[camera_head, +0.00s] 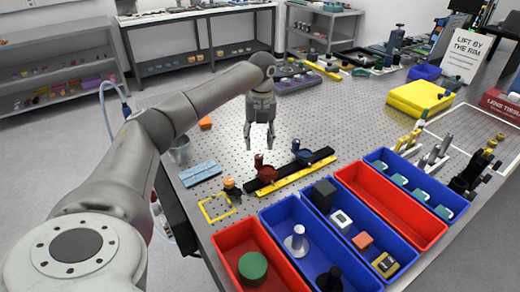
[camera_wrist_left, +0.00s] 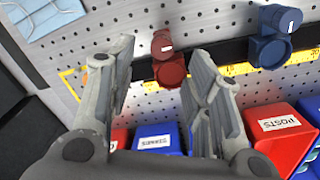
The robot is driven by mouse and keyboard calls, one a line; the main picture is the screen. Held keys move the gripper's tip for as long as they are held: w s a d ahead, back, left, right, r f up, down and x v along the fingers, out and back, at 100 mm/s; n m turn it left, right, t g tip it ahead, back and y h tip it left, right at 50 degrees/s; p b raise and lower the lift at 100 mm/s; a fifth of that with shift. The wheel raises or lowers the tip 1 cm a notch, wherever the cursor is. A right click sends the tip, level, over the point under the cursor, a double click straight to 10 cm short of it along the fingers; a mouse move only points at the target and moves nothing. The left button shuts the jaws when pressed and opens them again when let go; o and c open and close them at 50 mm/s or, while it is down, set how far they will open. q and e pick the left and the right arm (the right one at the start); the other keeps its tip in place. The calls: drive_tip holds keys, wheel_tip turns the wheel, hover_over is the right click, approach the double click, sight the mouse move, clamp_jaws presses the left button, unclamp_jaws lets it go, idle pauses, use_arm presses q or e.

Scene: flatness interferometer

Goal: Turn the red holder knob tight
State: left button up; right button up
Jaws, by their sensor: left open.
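The red holder (camera_head: 266,173) stands on a black rail (camera_head: 322,156) on the perforated table. A smaller red part with a white mark, which looks like its knob (camera_head: 258,159), sits at its upper left. In the left wrist view the red holder (camera_wrist_left: 170,72) and the small marked part (camera_wrist_left: 162,43) lie beyond and between my fingers. My left gripper (camera_head: 260,146) is open and empty, fingers pointing down, above the table and behind the red holder in the head view. It also shows in the left wrist view (camera_wrist_left: 163,75), apart from the holder. My right gripper is not in view.
A blue holder (camera_head: 304,157) stands on the same rail, right of the red one. A yellow scale (camera_head: 300,175) runs along the rail's front. Red bins (camera_head: 228,240) and blue bins (camera_head: 272,216) line the front edge. A light blue cloth (camera_head: 200,173) lies at left.

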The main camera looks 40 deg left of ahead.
sight(259, 156)
use_arm(q)
wheel_tip(259, 156, down, 4)
drive_tip(key=shift+w+f+p, duration=0.15)
drive_tip(key=shift+f+p, duration=0.05)
drive_tip(key=shift+p, duration=0.2)
drive_tip(key=shift+f, duration=0.55)
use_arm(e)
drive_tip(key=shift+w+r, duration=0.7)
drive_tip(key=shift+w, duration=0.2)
use_arm(q)
clamp_jaws()
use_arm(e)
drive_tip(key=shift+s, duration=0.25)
